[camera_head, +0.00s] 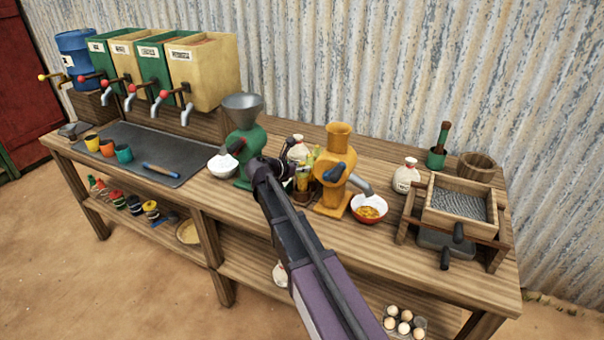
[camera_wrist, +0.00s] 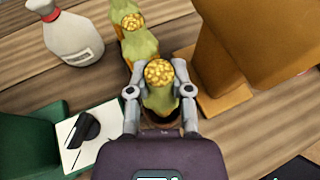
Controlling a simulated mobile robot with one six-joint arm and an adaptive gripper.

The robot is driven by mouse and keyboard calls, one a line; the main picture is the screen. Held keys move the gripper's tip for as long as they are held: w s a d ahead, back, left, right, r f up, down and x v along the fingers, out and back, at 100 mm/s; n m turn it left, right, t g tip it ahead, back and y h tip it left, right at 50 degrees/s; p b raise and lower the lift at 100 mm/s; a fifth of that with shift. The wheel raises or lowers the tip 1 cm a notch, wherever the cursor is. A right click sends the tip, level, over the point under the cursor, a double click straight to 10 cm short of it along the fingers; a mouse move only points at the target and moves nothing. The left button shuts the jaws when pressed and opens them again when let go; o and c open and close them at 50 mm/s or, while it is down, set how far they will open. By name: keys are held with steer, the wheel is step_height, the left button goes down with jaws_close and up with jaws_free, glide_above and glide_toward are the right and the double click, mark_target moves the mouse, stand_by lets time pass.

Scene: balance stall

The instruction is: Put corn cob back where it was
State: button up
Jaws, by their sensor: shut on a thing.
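A corn cob (camera_wrist: 159,98) with a green husk and yellow kernels at its top stands between the two fingers of my gripper (camera_wrist: 160,76) in the wrist view. The fingers are shut on its sides. Below it part of a dark brown rim shows, mostly hidden. Two more corn cobs (camera_wrist: 140,46) (camera_wrist: 131,20) stand in a line beyond it. In the head view my gripper (camera_head: 287,170) is between the green mill (camera_head: 246,146) and the yellow mill (camera_head: 333,180), and largely hides the held cob. I cannot tell whether the held cob touches what is below.
A white sack (camera_wrist: 73,38) stands left of the cobs; it also shows in the head view (camera_head: 299,149). The yellow mill's base (camera_wrist: 222,105) is close on the right. A white card with a dark handle (camera_wrist: 88,133) is close on the left.

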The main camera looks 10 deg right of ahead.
steer(key=shift+f, duration=0.4)
steer(key=o, duration=0.8)
steer(key=shift+r, duration=0.2)
steer(key=shift+r, duration=0.1)
steer(key=p+v, duration=0.4)
steer(key=v, duration=0.8)
steer(key=shift+d, duration=0.1)
